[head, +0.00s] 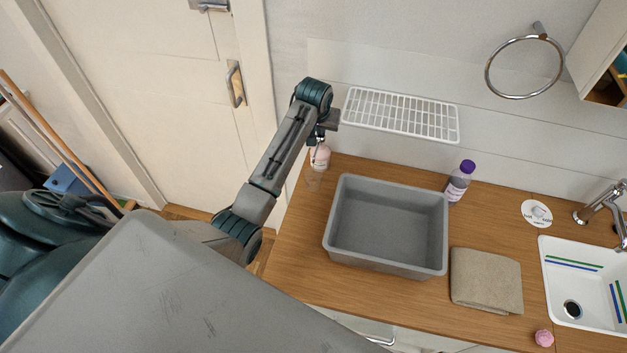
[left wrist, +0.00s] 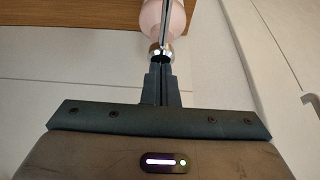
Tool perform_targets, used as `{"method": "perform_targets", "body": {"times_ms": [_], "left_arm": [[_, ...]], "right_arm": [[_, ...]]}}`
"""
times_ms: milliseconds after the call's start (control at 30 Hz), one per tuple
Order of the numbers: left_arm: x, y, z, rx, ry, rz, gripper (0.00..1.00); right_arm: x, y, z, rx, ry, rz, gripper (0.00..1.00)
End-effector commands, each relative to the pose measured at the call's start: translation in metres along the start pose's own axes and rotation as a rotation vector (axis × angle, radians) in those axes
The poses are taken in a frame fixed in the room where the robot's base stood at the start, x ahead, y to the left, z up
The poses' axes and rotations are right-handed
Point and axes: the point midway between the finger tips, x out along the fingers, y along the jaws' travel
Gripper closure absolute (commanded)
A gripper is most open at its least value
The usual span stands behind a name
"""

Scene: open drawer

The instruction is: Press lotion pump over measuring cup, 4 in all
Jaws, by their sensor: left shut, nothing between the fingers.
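The pink lotion bottle (head: 320,157) stands at the back left corner of the wooden counter, partly hidden under my left gripper. Its pink body (left wrist: 178,18) and silver collar (left wrist: 161,53) show at the top of the left wrist view. A clear, faint cup (head: 313,180), likely the measuring cup, is just in front of the bottle. My left gripper (head: 322,138) is shut and empty at the bottle's top. In the left wrist view its closed fingertips (left wrist: 161,68) line up with the collar; I cannot tell whether they touch the pump head.
A grey bin (head: 336,225) stands right of the bottle. Beyond it are a purple-capped bottle (head: 459,181), a folded towel (head: 486,280), a pink item (head: 544,338) and a white sink (head: 555,277). A white wire rack (head: 402,114) is on the wall above.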

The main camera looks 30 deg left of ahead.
Motion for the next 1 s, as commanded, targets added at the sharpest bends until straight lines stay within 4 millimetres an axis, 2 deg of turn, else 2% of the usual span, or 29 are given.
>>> {"method": "perform_targets", "body": {"times_ms": [200, 467, 1000], "left_arm": [[0.010, 0.000, 0.006, 0.000, -0.007, 0.000, 1.00], [0.010, 0.000, 0.006, 0.000, -0.009, 0.000, 1.00], [-0.015, 0.000, -0.005, 0.000, -0.006, -0.001, 1.00]], "right_arm": [[0.003, 0.002, 0.000, -0.001, 0.000, 0.003, 0.64], [0.002, 0.004, 0.000, -0.002, 0.000, 0.004, 0.64], [-0.011, 0.004, -0.001, -0.001, 0.000, 0.003, 0.64]]}}
